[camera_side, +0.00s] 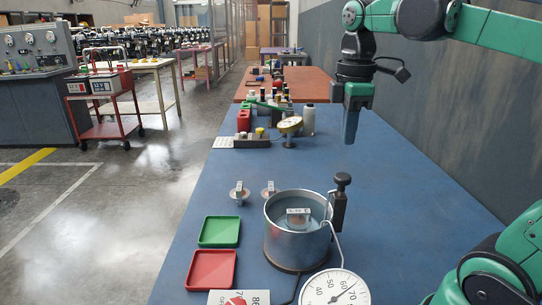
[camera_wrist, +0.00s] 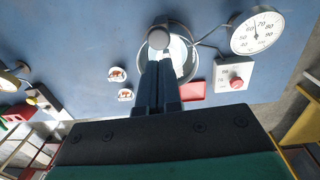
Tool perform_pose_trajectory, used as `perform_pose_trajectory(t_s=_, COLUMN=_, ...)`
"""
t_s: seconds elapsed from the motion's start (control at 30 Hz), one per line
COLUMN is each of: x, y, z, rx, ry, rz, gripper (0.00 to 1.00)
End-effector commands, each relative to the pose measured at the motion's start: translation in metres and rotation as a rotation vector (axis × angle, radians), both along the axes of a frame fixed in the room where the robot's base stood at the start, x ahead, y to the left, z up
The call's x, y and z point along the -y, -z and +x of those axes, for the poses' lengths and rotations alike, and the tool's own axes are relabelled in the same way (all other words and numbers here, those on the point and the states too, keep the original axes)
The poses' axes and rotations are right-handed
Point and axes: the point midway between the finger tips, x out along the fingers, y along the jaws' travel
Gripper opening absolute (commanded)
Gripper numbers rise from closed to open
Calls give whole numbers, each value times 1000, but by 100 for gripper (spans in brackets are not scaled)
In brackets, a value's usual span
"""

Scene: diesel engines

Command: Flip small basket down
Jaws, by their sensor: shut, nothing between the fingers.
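A round metal pot (camera_side: 284,243) stands on the blue table, with a small light-coloured piece (camera_side: 297,215) inside it. I cannot tell whether this piece is the small basket. A dark knob (camera_side: 342,180) on an upright bracket is at the pot's right rim. My gripper (camera_side: 350,138) is shut and empty, pointing down above the table, behind the pot and apart from the knob. In the wrist view my gripper (camera_wrist: 160,58) covers part of the pot (camera_wrist: 189,64), and the knob (camera_wrist: 158,38) shows just beyond the fingertips.
Two small round pieces (camera_side: 239,193) (camera_side: 268,190) lie behind the pot. A green tray (camera_side: 219,231) and a red tray (camera_side: 211,269) are to its left. A dial gauge (camera_side: 335,289) and a box with a red button (camera_wrist: 235,82) stand near. The table right of the pot is clear.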

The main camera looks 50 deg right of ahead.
Motion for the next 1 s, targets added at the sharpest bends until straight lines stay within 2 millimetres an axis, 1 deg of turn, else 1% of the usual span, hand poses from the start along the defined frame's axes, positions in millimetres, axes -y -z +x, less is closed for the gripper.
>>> perform_pose_trajectory(t_s=0.03, x=0, y=-11, z=0, rx=0, ry=0, rz=0, gripper=0)
perform_pose_trajectory(t_s=0.2, x=-2, y=-42, z=0, rx=0, ry=0, rz=0, gripper=0)
perform_pose_trajectory(t_s=0.3, x=-3, y=-56, z=0, rx=0, ry=0, rz=0, gripper=0)
perform_pose_trajectory(t_s=0.4, x=-3, y=-65, z=-1, rx=-1, ry=1, rz=1, gripper=0)
perform_pose_trajectory(t_s=0.57, x=-4, y=-72, z=-1, rx=-1, ry=1, rz=1, gripper=0)
perform_pose_trajectory(t_s=0.87, x=-4, y=-72, z=-1, rx=0, ry=1, rz=0, gripper=0)
perform_pose_trajectory(t_s=0.97, x=-6, y=-67, z=1, rx=17, ry=18, rz=-3, gripper=0)
perform_pose_trajectory(t_s=1.0, x=-9, y=-62, z=4, rx=38, ry=42, rz=-6, gripper=0)
